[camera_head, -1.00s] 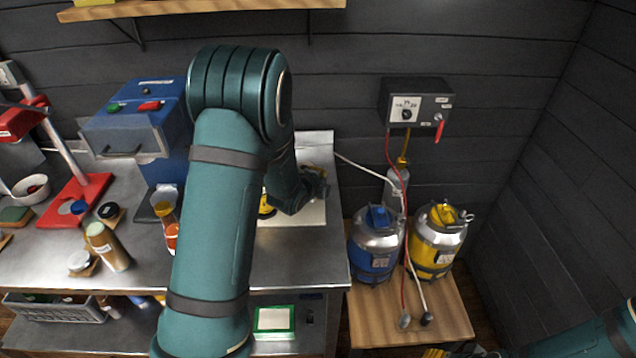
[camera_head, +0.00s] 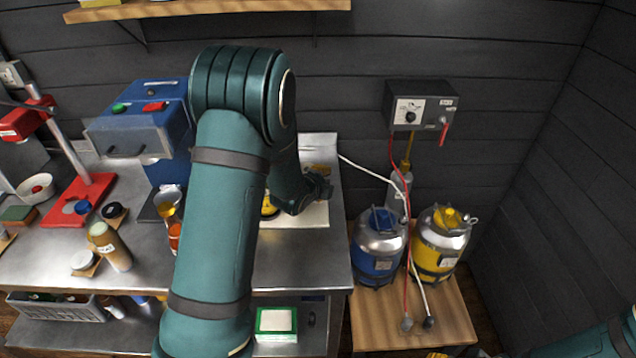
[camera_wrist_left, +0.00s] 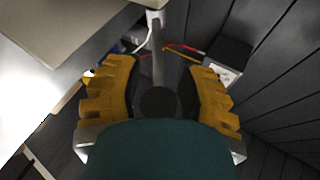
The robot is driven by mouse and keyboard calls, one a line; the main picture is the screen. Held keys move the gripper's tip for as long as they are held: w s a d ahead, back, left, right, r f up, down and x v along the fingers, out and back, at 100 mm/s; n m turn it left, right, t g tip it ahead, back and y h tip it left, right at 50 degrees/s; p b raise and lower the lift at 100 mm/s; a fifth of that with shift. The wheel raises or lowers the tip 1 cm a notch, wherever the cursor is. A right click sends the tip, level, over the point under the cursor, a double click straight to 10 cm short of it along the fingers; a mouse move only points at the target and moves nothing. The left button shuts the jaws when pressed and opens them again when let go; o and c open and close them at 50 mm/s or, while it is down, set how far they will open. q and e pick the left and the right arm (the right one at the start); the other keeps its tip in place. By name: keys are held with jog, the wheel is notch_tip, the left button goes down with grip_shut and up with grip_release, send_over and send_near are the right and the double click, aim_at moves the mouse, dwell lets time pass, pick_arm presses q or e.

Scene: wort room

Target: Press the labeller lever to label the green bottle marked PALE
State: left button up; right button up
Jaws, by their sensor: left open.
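My left arm crosses the middle of the head view, and its gripper (camera_head: 318,188) is over a pale base plate (camera_head: 310,214) at the bench's right end. In the left wrist view the left gripper (camera_wrist_left: 158,92) is open. A grey bar with a dark round end (camera_wrist_left: 158,101), apparently the labeller lever, shows between its ochre fingers; I cannot tell whether they touch. My arm hides most of the labeller. I cannot make out a green bottle marked PALE. Only a bit of what seems my right gripper (camera_head: 438,355) shows at the bottom edge.
A blue machine (camera_head: 148,125), a red stand (camera_head: 78,200) and a brown bottle (camera_head: 110,248) stand left of my arm. Blue (camera_head: 377,250) and yellow (camera_head: 438,245) kegs stand on a wooden table at right. A control box (camera_head: 420,105) hangs on the wall.

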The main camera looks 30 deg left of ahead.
pick_arm(q)
jog(key=v, duration=1.2)
jog(key=shift+w, duration=0.1)
